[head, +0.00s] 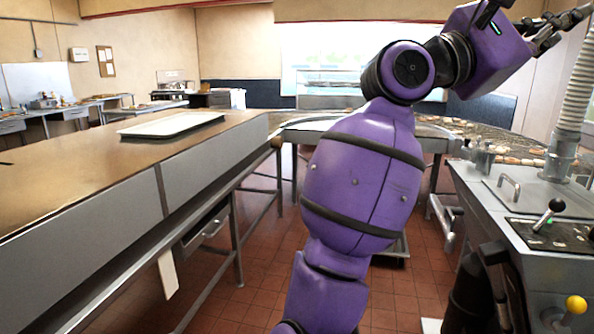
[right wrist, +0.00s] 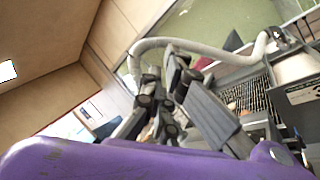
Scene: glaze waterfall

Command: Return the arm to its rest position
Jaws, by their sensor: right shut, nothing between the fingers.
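My purple right arm (head: 362,185) rises through the middle of the head view and bends to the upper right. My right gripper (head: 570,22) is at the upper right edge of the head view, raised high above the machine and clear of it. It also shows in the right wrist view (right wrist: 165,88), where its dark fingers are shut with nothing between them. My left arm and gripper are not in view.
A long table (head: 90,165) with a white tray (head: 172,124) runs along the left. A grey machine (head: 500,205) with a lever (head: 548,214), a yellow knob (head: 576,304) and a ribbed hose (head: 576,90) stands close on the right. Tiled floor (head: 262,262) lies open between them.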

